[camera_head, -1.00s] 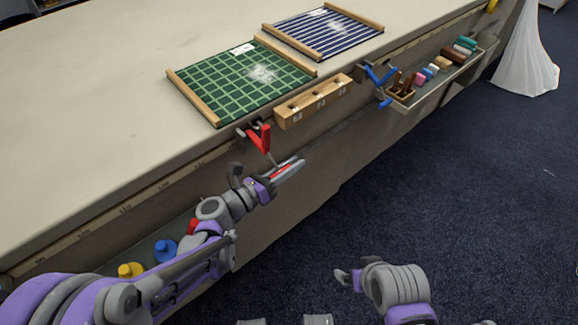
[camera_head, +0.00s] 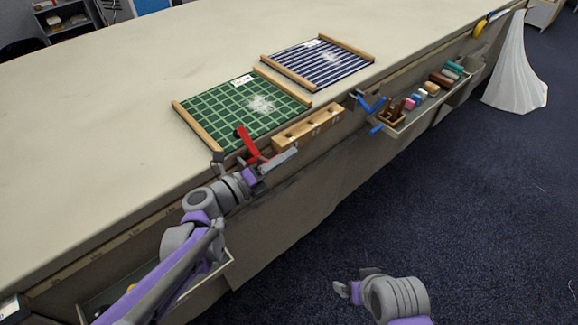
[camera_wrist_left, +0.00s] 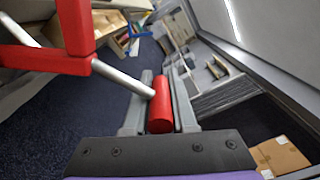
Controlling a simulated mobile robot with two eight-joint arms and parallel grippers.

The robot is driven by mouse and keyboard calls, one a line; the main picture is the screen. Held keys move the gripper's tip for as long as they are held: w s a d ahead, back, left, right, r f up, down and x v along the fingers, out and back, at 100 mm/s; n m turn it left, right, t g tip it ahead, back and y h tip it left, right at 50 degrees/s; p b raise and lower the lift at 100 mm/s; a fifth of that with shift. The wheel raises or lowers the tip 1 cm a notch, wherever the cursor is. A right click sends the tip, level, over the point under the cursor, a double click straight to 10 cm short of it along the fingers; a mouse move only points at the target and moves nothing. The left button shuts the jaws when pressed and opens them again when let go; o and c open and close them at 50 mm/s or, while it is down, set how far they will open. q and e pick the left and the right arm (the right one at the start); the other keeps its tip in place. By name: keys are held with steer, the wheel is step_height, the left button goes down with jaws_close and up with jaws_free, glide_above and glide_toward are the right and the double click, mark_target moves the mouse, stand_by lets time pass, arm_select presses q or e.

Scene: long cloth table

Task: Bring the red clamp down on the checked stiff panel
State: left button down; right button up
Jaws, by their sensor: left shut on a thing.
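The checked stiff panel (camera_head: 225,104) is green with a pale grid and wooden strips on two sides. It lies flat on the table, with a white patch on it. The red clamp (camera_head: 247,142) is at the panel's near edge, its red frame overlapping the panel in the head view; whether it touches cannot be told. My left gripper (camera_head: 275,163) is shut on the clamp's red handle, which shows between the fingers in the left wrist view (camera_wrist_left: 160,108). A metal rod joins it to the red frame (camera_wrist_left: 75,35). My right gripper (camera_head: 348,289) is low over the floor, away from the table.
A blue striped panel (camera_head: 300,62) lies behind the checked one. A wooden block with holes (camera_head: 308,128) sits at the table edge. A blue clamp (camera_head: 372,103) and a trough of small blocks (camera_head: 430,102) are further right. The left tabletop (camera_head: 90,130) is clear.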

arm_select(q)
steer(key=w+a+r, duration=0.1)
steer(key=w+a+r+p, duration=0.1)
steer(key=r, duration=0.1)
steer(key=shift+w, duration=0.35)
steer(key=c, duration=1.5)
jaws_free()
steer(key=shift+w+a+r, duration=0.15)
steer(key=shift+w, duration=0.1)
steer(key=o, duration=0.7)
steer(key=shift+s, duration=0.1)
steer(key=shift+o, duration=0.2)
steer(key=v, duration=1)
steer(key=shift+s+a, duration=0.25)
steer(key=shift+a, duration=0.05)
